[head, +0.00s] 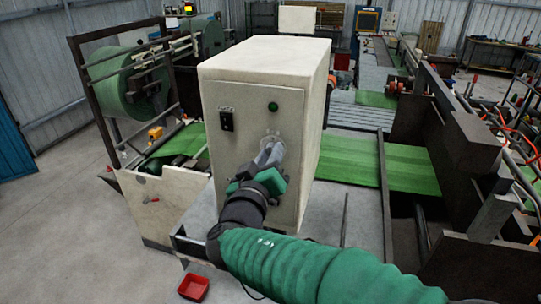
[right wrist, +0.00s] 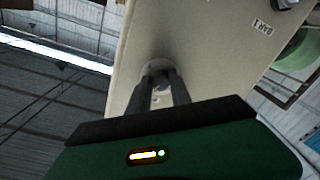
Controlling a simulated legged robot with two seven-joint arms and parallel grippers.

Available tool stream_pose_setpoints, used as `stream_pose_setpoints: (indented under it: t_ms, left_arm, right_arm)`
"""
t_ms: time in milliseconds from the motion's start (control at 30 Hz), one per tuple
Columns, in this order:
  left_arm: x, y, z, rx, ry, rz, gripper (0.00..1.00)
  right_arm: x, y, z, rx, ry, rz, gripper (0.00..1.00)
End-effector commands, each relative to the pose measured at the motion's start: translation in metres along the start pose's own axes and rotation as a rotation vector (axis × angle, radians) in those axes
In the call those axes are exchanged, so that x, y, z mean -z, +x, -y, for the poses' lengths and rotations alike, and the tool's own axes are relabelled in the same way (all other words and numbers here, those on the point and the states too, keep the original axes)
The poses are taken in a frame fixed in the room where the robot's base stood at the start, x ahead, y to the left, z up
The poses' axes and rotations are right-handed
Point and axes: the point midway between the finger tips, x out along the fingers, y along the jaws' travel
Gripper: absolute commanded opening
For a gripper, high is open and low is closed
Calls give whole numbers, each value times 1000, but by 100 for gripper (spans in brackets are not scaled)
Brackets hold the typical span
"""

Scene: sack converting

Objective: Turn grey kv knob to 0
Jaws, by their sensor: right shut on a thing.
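The beige cabinet (head: 233,145) stands in the middle of the head view. The grey knob is on its front panel, mostly hidden behind my right gripper (head: 270,150). In the right wrist view the round grey knob (right wrist: 156,70) shows between and beyond the dark fingertips (right wrist: 162,90). My right gripper is shut on the knob, reaching it from the front. The knob's pointer and scale marks cannot be read. My left gripper is not in view.
A black switch (head: 226,121) and a green round light (head: 273,107) sit above the knob on the panel. A green sheet (head: 410,168) runs behind the cabinet. The floor at left is clear.

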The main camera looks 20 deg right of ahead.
Motion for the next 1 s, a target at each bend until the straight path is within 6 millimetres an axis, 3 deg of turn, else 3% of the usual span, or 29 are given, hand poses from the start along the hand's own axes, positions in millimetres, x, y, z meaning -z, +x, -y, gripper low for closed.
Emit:
stream_pose_setpoints:
  t_ms: [700, 733, 867, 1000]
  left_arm:
    - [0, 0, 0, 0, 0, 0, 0]
    - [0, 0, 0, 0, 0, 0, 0]
    - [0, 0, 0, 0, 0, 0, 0]
    - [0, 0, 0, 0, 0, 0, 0]
  right_arm:
    - [-2, -1, 3, 7, -3, 2, 0]
    - [-2, -1, 3, 7, -3, 2, 27]
    - [-1, -1, 2, 5, -2, 2, 44]
    - [-1, 0, 2, 4, -2, 2, 46]
